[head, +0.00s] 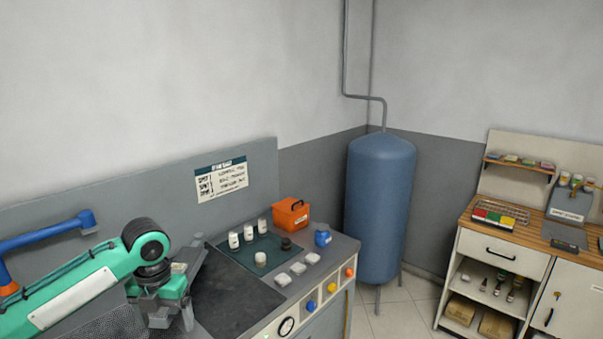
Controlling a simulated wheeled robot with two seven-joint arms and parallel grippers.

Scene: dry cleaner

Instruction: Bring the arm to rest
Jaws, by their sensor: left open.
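My left arm (85,290), green with black joints, comes in from the left over the grey machine. Its left gripper (186,288) is open, with no object visible between its fingers. It is just left of the dark panel (235,293) on the machine's top, and I cannot tell how high above the surface it is. My right arm and gripper are not in view.
A blue bar (45,237) is at left. A blue tank (380,205) stands behind.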

